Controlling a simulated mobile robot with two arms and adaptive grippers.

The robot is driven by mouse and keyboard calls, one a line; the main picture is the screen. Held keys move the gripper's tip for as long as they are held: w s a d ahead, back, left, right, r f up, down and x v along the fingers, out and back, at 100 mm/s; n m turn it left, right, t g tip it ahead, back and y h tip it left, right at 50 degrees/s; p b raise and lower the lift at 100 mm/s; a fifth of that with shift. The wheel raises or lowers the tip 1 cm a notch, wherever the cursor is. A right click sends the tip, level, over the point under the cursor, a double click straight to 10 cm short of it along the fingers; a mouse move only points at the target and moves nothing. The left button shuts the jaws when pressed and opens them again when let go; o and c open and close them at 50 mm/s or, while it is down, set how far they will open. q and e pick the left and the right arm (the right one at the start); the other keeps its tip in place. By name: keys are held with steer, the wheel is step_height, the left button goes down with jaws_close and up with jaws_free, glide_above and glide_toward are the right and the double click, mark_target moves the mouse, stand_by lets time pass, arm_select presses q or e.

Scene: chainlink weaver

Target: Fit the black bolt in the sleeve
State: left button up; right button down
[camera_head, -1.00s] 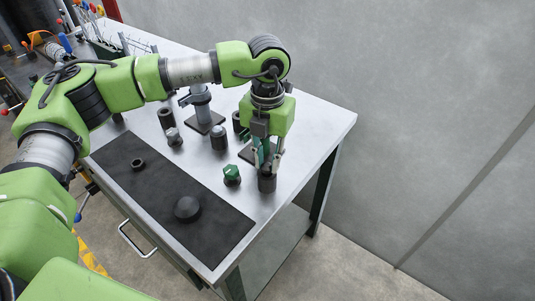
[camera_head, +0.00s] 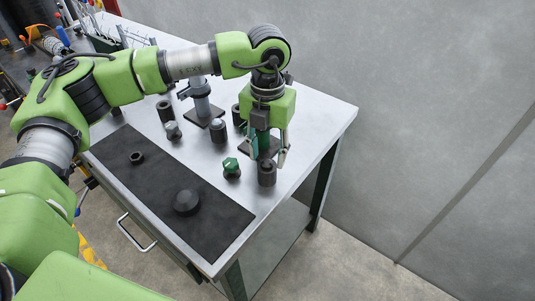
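My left gripper (camera_head: 269,158) points down just above a dark upright cylinder (camera_head: 267,175) near the table's right edge. Its fingers are spread and nothing shows between them. The cylinder looks like a sleeve, standing on the bare metal top; whether the black bolt is inside it cannot be told. A green-topped bolt (camera_head: 231,166) stands upright just left of it. A low, round black piece (camera_head: 187,203) lies on the black mat, and a small dark ring (camera_head: 137,158) lies farther left on it. My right gripper is not in view.
The black mat (camera_head: 214,232) covers the table's front edge. Behind it stand grey-topped pieces (camera_head: 173,130) (camera_head: 218,131), a dark hollow cylinder (camera_head: 165,111) and a post on a square base (camera_head: 202,108). The table's right end (camera_head: 318,140) is clear.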

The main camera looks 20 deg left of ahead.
arm_select(q)
step_height(320, 180, up, 11)
stand_by(0.3)
stand_by(0.4)
